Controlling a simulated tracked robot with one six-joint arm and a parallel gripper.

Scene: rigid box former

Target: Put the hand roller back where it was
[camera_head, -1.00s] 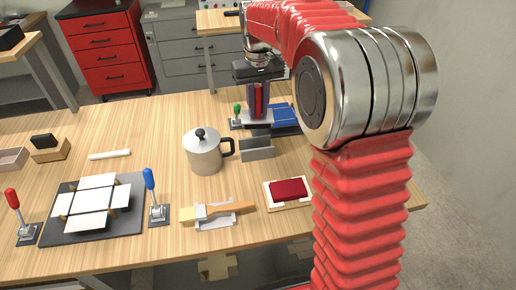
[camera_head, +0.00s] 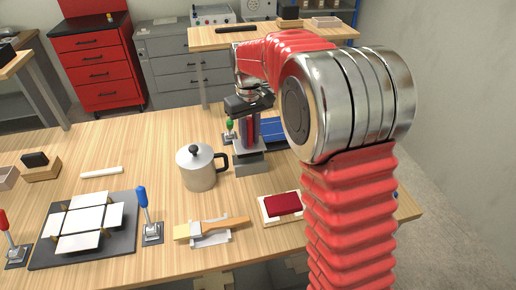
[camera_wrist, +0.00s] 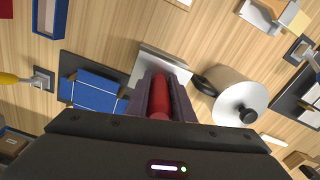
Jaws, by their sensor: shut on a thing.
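My gripper (camera_head: 246,136) points down at the back of the workbench and is shut on the hand roller, whose red handle (camera_head: 249,126) shows between the fingers. In the wrist view the red handle (camera_wrist: 158,92) lies between the two dark fingers of my gripper (camera_wrist: 158,100). A grey metal stand (camera_head: 250,163) is directly below the gripper in the head view, and its plate (camera_wrist: 150,62) shows behind the handle in the wrist view. The roller's lower end is hidden, so I cannot tell whether it touches the stand.
A lidded metal pot (camera_head: 199,172) stands close left of the stand. In front are a brush (camera_head: 205,230) on a rest and a red pad (camera_head: 283,204) on a board.

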